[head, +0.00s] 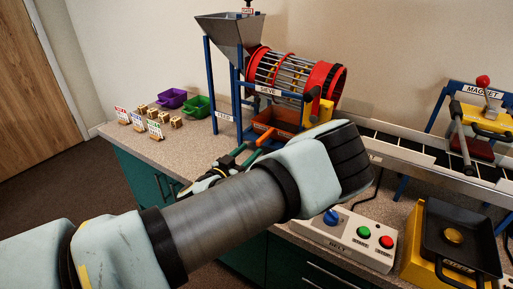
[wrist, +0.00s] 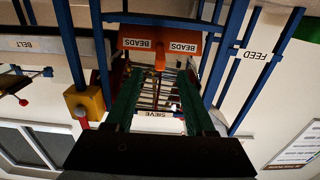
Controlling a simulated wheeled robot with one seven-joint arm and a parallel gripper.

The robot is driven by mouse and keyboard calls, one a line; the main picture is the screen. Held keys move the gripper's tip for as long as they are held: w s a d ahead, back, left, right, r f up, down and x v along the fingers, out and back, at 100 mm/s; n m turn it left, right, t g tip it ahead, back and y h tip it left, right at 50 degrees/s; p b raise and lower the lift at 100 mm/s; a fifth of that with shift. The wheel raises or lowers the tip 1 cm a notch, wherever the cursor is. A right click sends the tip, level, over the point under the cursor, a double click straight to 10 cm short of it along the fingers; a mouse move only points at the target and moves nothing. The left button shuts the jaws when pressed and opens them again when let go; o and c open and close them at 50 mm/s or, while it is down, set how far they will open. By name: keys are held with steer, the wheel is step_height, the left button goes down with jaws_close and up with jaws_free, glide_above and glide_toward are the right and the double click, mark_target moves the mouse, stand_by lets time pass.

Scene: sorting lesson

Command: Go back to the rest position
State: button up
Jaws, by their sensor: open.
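My arm crosses the head view from the lower left. My gripper (head: 240,156) is partly hidden behind the forearm, above the counter in front of the sieve. In the wrist view the two green fingers of my gripper (wrist: 160,78) stand apart with nothing held between them. The sieve (head: 292,72), a barred drum with red rings, stands beyond it. An orange tray (head: 276,122) sits under the drum; it also shows in the wrist view with two BEADS labels (wrist: 160,50).
A blue-legged FEED hopper (head: 235,35) stands left of the drum. Purple (head: 172,97) and green (head: 197,106) bins and small wooden blocks (head: 155,115) lie at left. A BELT control box (head: 345,237), black pan (head: 460,235) and MAGNET stand (head: 480,115) are at right.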

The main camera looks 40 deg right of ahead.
steer(key=shift+v, duration=1.6)
steer(key=w+a+n+t+y, duration=0.6)
steer(key=w+a+n+t, duration=0.15)
steer(key=w, duration=0.55)
steer(key=w+a+n+g+y, duration=0.1)
steer(key=w+a+n+y, duration=0.25)
steer(key=a, duration=0.45)
steer(key=w+a+n+g+y, duration=0.1)
steer(key=w+a+n+y, duration=0.15)
steer(key=a+y, duration=0.4)
steer(key=s+a+r+g, duration=0.4)
steer(key=s+a+r, duration=0.2)
steer(key=a, duration=0.6)
steer(key=s+a+r+g+y, duration=0.1)
steer(key=s+a+r+g, duration=0.3)
steer(key=a, duration=0.8)
steer(key=s+r, duration=0.2)
steer(key=s, duration=0.2)
steer(key=shift+a, duration=0.2)
steer(key=shift+s+g, duration=0.15)
steer(key=shift+g, duration=0.1)
